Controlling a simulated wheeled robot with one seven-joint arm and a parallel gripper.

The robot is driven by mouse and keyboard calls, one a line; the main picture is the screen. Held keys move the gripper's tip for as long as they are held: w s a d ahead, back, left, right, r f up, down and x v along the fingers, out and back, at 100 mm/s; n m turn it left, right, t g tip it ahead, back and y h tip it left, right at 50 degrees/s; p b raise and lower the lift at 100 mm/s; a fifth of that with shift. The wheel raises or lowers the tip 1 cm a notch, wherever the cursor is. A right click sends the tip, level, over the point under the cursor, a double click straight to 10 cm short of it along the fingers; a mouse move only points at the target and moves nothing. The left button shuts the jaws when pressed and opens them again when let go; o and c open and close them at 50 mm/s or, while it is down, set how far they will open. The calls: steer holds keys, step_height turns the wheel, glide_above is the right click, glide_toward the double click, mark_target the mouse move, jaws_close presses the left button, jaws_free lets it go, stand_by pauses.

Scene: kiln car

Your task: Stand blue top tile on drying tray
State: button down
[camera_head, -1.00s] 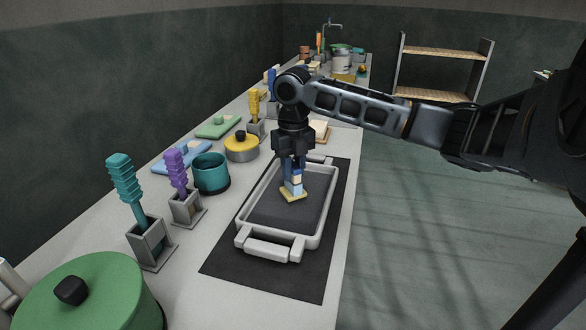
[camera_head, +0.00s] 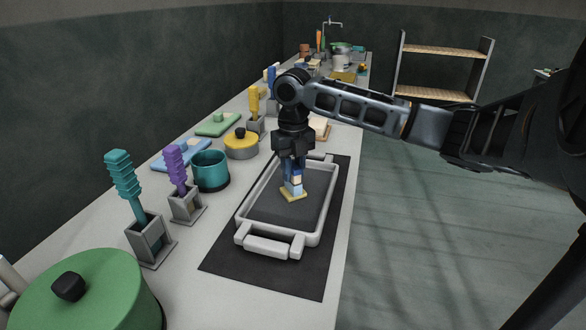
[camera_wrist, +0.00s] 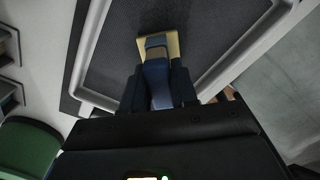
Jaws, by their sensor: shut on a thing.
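The drying tray (camera_head: 268,247) has a pale rim, handles and a dark floor; part of its rim also shows in the wrist view (camera_wrist: 88,45). My gripper (camera_head: 294,163) points down over the tray, its fingers (camera_wrist: 157,88) shut on the blue top tile (camera_head: 296,182). The held piece is upright, with blue and cream parts, and also shows in the wrist view (camera_wrist: 157,72). A yellow plate (camera_head: 292,196) is at its foot, over the tray floor. I cannot tell whether it touches the floor. The fingers hide its upper part.
Left of the tray are a teal pot (camera_head: 210,172), a yellow-lidded pot (camera_head: 241,145), and holders with purple (camera_head: 175,168) and teal (camera_head: 123,185) tools. A green-lidded pot (camera_head: 95,290) is at near left. The tray floor around the held piece is clear.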

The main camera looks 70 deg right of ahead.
steer(key=c, duration=0.8)
jaws_free()
steer(key=shift+r, duration=0.15)
steer(key=shift+r+p, duration=2.8)
steer(key=shift+r, duration=1)
step_height(320, 180, up, 8)
steer(key=shift+f+b, duration=0.1)
steer(key=shift+b, duration=0.35)
